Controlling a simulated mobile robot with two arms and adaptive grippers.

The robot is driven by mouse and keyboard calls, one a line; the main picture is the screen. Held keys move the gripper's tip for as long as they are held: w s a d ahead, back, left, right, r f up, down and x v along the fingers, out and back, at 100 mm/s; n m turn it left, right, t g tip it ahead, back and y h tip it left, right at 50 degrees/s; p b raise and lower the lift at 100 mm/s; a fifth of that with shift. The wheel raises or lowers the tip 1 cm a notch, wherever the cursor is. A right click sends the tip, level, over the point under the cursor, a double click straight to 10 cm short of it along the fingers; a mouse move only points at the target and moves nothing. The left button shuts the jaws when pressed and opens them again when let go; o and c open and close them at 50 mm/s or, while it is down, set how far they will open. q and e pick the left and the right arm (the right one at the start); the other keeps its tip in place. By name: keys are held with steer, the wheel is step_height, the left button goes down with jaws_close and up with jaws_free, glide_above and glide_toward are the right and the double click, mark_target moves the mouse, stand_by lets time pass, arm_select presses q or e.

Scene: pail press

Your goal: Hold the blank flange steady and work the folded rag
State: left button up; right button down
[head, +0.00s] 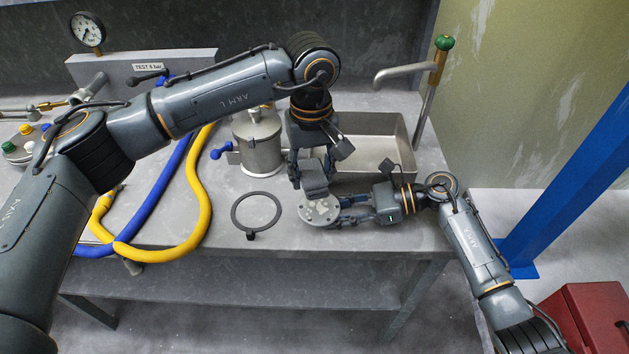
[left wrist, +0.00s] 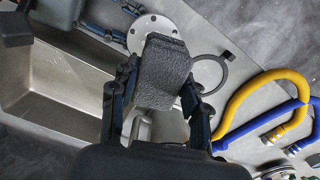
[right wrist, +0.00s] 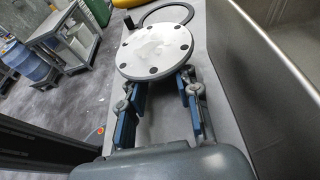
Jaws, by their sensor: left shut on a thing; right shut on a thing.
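The blank flange (head: 320,212) is a round grey metal disc with bolt holes near its rim. My right gripper (head: 347,208) is shut on its edge from the right. The right wrist view shows its face (right wrist: 155,48) with a whitish smeared patch across the middle. My left gripper (head: 311,174) points down and is shut on the folded rag (head: 314,184), a dark grey thick pad. The rag (left wrist: 165,72) hides part of the flange (left wrist: 150,27) in the left wrist view. No rag shows on the flange face in the right wrist view, so it appears held clear above.
A black ring gasket (head: 256,212) lies left of the flange on the bench (head: 300,255). A metal canister (head: 259,150) stands behind it. A steel tray (head: 375,125) is at the back right. Yellow (head: 206,190) and blue (head: 150,205) hoses lie left.

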mark_target(320, 205)
arm_select(q)
steer(key=n, duration=0.4)
steer(key=w+n, duration=0.1)
steer(key=n, duration=0.2)
steer(key=shift+d+f, duration=0.4)
steer(key=n, duration=0.3)
steer(key=shift+w+d+f+n, duration=0.2)
steer(key=shift+n, duration=0.2)
steer(key=n, duration=0.4)
steer(key=shift+w+d+f, duration=0.15)
steer(key=shift+w+f, duration=0.05)
steer(key=shift+f, duration=1.75)
steer(key=shift+f, duration=0.75)
steer(key=shift+r, duration=0.15)
steer(key=shift+s+r, duration=0.1)
steer(key=shift+s, duration=0.8)
steer(key=shift+w, duration=0.1)
